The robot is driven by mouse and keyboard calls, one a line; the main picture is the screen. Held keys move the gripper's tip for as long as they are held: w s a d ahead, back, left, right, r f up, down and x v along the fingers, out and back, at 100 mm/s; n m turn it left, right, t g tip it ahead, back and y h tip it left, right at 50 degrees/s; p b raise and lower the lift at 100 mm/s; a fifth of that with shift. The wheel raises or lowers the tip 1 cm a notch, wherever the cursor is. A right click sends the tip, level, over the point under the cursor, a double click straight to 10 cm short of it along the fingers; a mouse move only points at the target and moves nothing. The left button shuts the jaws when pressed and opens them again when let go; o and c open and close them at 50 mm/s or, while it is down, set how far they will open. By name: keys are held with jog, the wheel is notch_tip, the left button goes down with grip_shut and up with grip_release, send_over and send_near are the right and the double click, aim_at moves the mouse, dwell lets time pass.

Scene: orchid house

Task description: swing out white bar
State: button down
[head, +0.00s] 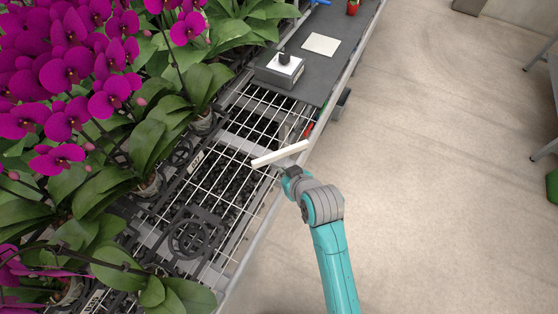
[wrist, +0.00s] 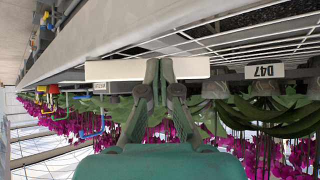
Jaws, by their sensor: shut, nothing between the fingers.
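The white bar (head: 277,155) lies slanted across the wire-mesh bench top, its right end near the bench's edge in the head view. In the wrist view the white bar (wrist: 112,71) runs sideways behind my fingers, showing on both sides of them. My gripper (wrist: 166,66) is shut with its fingertips together and nothing between them. The fingertips overlap the middle of the bar in the wrist view; I cannot tell whether they touch it. In the head view my wrist hides the fingers, just below the bar.
Potted magenta orchids (head: 70,65) crowd the left of the mesh bench (head: 262,110). A dark board (head: 343,35) with a grey box (head: 279,70) and a pale square plate (head: 320,44) lies beyond the bar. A D47 label (wrist: 264,71) is on the bench.

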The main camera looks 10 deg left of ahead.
aim_at(272, 154)
jog(key=shift+w+a, duration=0.55)
jog(key=shift+w, duration=0.3)
jog(key=shift+w+a, duration=0.5)
jog(key=shift+w, duration=0.35)
jog(key=shift+a, duration=0.1)
jog(key=shift+w+a+m+t+h, duration=0.5)
jog(key=shift+w+a+m+h, duration=0.55)
jog(key=shift+m, duration=0.35)
jog(key=w+m+h, duration=0.1)
jog(key=w+a+m+h, duration=0.1)
jog(key=shift+w+a+m, duration=0.1)
jog(key=shift+m, duration=0.3)
jog(key=shift+w+a+m+h, duration=0.25)
jog(key=shift+w+m+h, duration=0.5)
jog(key=shift+m, duration=0.05)
jog(key=shift+w+a+m+h, duration=0.1)
jog(key=shift+w+m+h, duration=0.8)
jog(key=shift+m, duration=0.1)
jog(key=shift+w, duration=0.65)
